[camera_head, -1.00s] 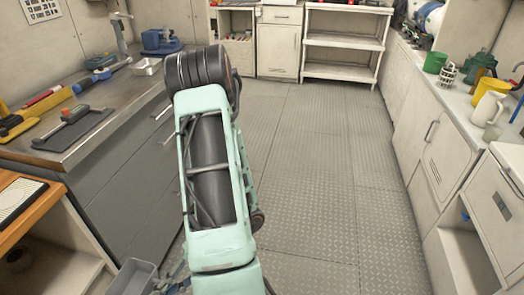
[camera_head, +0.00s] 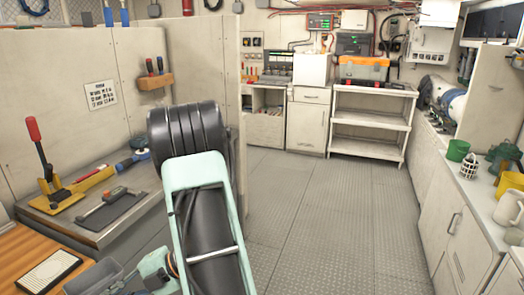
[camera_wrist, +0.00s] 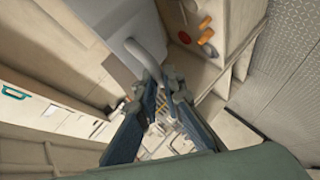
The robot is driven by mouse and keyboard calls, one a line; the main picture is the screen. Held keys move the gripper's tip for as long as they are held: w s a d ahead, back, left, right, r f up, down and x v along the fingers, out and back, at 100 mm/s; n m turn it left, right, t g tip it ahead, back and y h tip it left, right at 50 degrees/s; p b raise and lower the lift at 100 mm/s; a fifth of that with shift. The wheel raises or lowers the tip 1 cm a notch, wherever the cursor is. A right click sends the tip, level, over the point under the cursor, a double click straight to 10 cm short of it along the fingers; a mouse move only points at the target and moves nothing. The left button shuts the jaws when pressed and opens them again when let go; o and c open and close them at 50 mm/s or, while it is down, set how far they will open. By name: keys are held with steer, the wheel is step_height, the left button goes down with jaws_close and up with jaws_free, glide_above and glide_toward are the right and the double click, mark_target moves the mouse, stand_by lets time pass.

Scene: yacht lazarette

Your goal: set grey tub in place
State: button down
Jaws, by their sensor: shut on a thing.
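The grey tub (camera_head: 92,280) shows at the lower left of the head view, partly cut off by the bottom edge. My gripper (camera_head: 143,274) is at its right side, with the arm coming down from the centre. In the wrist view the tub (camera_wrist: 125,30) is a pale grey surface at the top with a curved handle (camera_wrist: 148,55). The fingers of my gripper (camera_wrist: 158,80) are closed around the end of that handle. The tub appears held in front of the wooden bench; its underside is hidden.
The wooden bench (camera_head: 30,245) with a dark-framed pad (camera_head: 48,271) is at left. Behind it a metal counter (camera_head: 75,228) holds a yellow tool with a red handle and a clamp on a dark mat. Open floor (camera_head: 320,215) lies right, before shelves (camera_head: 372,120) and the right counter.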

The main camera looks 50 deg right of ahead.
step_height(320, 180, up, 8)
steer(key=p, duration=1.2)
steer(key=shift+s, duration=0.3)
steer(key=shift+d, duration=0.15)
